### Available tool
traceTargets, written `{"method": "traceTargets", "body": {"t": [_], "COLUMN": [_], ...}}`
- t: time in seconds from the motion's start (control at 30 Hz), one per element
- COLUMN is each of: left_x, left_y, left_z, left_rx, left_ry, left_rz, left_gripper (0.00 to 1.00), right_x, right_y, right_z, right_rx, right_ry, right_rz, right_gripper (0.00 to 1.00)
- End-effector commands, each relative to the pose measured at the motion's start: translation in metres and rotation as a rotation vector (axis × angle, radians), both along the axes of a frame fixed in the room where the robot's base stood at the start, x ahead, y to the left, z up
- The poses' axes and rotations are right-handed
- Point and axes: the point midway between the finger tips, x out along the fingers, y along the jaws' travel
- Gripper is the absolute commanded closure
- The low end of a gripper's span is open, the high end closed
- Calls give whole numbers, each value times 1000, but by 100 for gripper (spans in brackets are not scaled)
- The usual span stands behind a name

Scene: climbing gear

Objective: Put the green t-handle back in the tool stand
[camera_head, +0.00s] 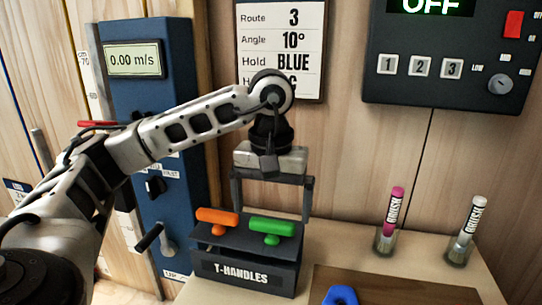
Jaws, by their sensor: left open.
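The green t-handle (273,226) stands upright in the dark tool stand (244,276) labelled T-HANDLES, its bar on top and its short stem pointing down. How deep the stem sits is hidden. An orange t-handle (217,217) stands to its left in the same stand. My left gripper (272,208) points down just above and behind the green t-handle in the picture. Its two fingers are spread wide and nothing is between them that I can see clearly. My right gripper is not in view.
A pink brush (396,206) and a white brush (470,216) stand in cups to the right. A blue object (341,296) lies on a brown board (400,287) at front. A blue panel (150,100) stands left; a dark control box (450,60) hangs upper right.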

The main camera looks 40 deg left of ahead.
Motion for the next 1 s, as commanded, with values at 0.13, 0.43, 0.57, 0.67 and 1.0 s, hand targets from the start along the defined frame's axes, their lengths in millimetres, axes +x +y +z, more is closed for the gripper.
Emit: {"method": "traceTargets", "body": {"t": [0.13,0.43,0.57,0.67,1.0], "left_x": [1,0,0,0,0], "left_y": [0,0,0,0,0], "left_z": [43,106,117,120,119], "left_rx": [-1,0,1,0,0], "left_ry": [-7,-4,-2,-1,0], "left_rz": [0,2,1,1,1], "left_gripper": [0,0,0,0,0], "right_x": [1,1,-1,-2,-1], "right_y": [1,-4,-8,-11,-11], "right_z": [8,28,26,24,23], "right_rx": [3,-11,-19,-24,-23], "right_ry": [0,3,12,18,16], "right_rz": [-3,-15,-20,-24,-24], "right_gripper": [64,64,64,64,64]}}
